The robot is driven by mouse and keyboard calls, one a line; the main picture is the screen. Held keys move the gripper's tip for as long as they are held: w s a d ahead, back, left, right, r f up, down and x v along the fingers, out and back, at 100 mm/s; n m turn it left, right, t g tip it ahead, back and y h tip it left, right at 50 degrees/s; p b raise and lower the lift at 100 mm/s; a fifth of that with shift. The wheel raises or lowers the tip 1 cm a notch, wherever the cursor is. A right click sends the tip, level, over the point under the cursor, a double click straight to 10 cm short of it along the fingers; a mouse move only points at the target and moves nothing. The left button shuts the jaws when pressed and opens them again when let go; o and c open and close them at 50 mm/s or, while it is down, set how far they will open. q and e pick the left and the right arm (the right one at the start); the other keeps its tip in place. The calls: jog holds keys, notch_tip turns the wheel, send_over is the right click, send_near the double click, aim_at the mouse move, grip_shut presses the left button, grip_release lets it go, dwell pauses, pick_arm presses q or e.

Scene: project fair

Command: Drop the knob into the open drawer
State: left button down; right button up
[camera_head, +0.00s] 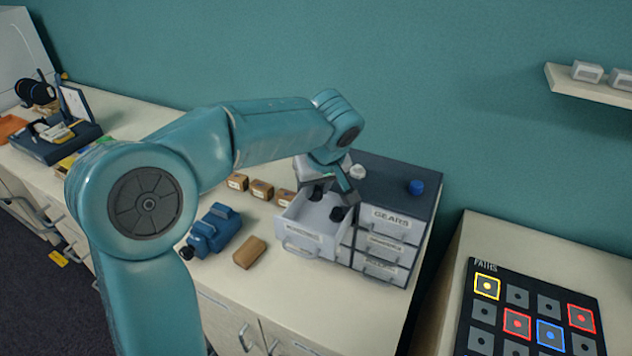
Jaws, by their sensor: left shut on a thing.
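The open drawer (303,241) is a pale grey drawer pulled out from the upper left of a small dark-topped cabinet (388,180). A label and a handle are on its front. My left gripper (328,203) reaches in from the left and points down over the open drawer, with its dark fingertips at the drawer's mouth. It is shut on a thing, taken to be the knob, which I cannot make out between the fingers. A blue knob-like piece (416,187) and a white one (358,171) sit on the cabinet top. My right gripper is not in view.
A blue tool-like object (214,231) and a brown block (250,252) lie left of the drawer. Several small brown boxes (261,190) stand behind. Closed drawers, one labelled GEARS (391,219), are beside the open one. A button panel (530,318) lies on the right table.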

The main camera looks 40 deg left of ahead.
pick_arm(q)
jog(key=c, duration=0.9)
grip_release()
jog(key=shift+o, duration=0.2)
jog(key=v, duration=1.6)
jog(key=shift+r, duration=0.2)
